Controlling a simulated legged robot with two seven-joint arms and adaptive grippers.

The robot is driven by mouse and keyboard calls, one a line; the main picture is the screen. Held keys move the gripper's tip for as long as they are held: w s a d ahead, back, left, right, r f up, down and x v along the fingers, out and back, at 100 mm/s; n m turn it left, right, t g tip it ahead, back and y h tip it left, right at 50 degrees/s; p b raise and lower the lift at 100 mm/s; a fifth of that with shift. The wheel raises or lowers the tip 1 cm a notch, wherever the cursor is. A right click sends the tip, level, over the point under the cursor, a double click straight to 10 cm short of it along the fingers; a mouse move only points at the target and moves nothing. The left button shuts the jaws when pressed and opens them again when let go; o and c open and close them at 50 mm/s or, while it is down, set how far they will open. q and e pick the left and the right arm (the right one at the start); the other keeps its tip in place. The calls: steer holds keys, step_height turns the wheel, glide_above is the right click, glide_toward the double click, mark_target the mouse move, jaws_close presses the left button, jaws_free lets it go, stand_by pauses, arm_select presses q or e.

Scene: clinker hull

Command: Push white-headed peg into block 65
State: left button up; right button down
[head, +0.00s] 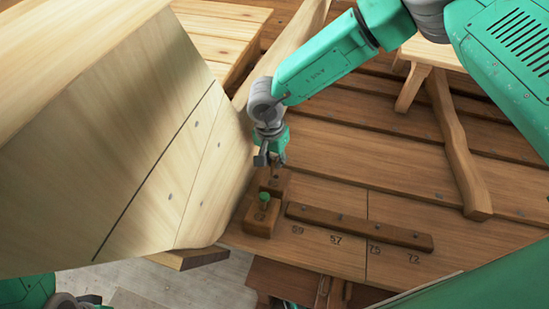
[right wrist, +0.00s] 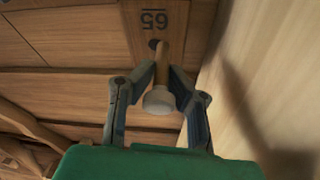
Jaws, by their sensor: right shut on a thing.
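The white-headed peg (right wrist: 161,101) has a wooden shaft and shows in the right wrist view between my right gripper's fingers. My right gripper (right wrist: 163,82) is shut on the peg, and it also shows in the head view (head: 270,157). Block 65 (right wrist: 176,22) is wooden with a dark hole below its number. The shaft's far end appears at or just beside that hole; I cannot tell whether it is inside. In the head view, block 65 (head: 274,179) sits just below the right gripper. My left gripper (head: 90,299) is partly visible at the bottom left edge, its jaws unclear.
A wooden strip (head: 360,228) lies to the right on the numbered planks. A tall pale plank wall (head: 175,150) rises close on the left.

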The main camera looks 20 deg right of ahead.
steer(key=shift+d, duration=0.4)
arm_select(q)
steer(key=shift+d+r, duration=0.3)
steer(key=shift+d, duration=0.1)
arm_select(e)
steer(key=shift+d, duration=0.15)
arm_select(q)
steer(key=shift+a+r, duration=0.1)
steer(key=shift+a, duration=0.1)
arm_select(e)
steer(key=shift+f, duration=0.1)
steer(key=shift+f, duration=0.1)
steer(key=shift+s+a+f, duration=0.1)
steer(key=shift+a+f, duration=0.05)
steer(key=shift+a, duration=0.1)
arm_select(q)
steer(key=shift+a, duration=0.1)
steer(key=shift+d, duration=0.2)
arm_select(e)
steer(key=shift+d, duration=0.25)
arm_select(q)
steer(key=shift+a+f, duration=0.15)
steer(key=shift+f, duration=0.15)
arm_select(e)
steer(key=shift+s+a+f, duration=0.1)
steer(key=shift+a+f, duration=0.1)
steer(key=shift+f, duration=0.3)
